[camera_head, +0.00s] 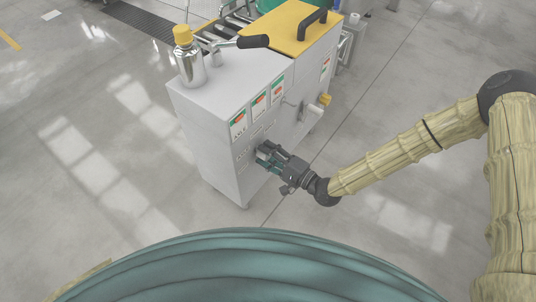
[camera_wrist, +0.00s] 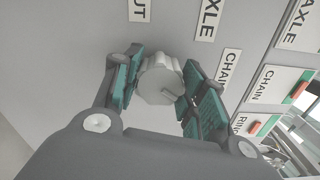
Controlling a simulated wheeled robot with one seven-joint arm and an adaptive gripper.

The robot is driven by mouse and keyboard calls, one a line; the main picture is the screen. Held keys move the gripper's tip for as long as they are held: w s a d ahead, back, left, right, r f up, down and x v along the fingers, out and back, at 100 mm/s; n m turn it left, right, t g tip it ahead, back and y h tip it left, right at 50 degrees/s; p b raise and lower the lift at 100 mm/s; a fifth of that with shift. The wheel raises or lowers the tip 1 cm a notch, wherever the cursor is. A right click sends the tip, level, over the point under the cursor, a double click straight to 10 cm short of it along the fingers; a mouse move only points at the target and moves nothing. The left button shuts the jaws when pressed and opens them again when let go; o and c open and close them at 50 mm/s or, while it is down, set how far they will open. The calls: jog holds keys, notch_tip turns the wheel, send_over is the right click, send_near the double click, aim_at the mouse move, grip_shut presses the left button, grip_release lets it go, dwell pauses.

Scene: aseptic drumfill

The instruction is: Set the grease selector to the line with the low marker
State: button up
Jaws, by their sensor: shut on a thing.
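The grease selector is a round pale knob (camera_wrist: 158,80) on the grey front of the cabinet (camera_head: 215,140). My gripper (camera_head: 266,153) reaches the lower front panel; in the wrist view its two teal-padded fingers (camera_wrist: 160,78) are shut on the knob from both sides. A short slot shows on the knob's face, toward its lower right. Labels around the knob read AXLE (camera_wrist: 208,18), CHAIN (camera_wrist: 230,70) and one ending in UT (camera_wrist: 139,9). Three gauges with red and green show above: a left gauge (camera_head: 238,125), middle gauge (camera_head: 258,107) and right gauge (camera_head: 277,91). Their marker heights are too small to compare.
A steel canister with a yellow cap (camera_head: 190,60) and a black-gripped lever (camera_head: 252,42) stand on the cabinet top. A yellow lid with a black handle (camera_head: 312,22) is behind. The floor around is clear.

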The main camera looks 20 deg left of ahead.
jog(key=shift+s+m, duration=0.1)
jog(key=shift+m, duration=0.4)
jog(key=o, duration=1)
jog(key=shift+c, duration=0.2)
jog(key=shift+o, duration=0.3)
jog(key=v, duration=1.2)
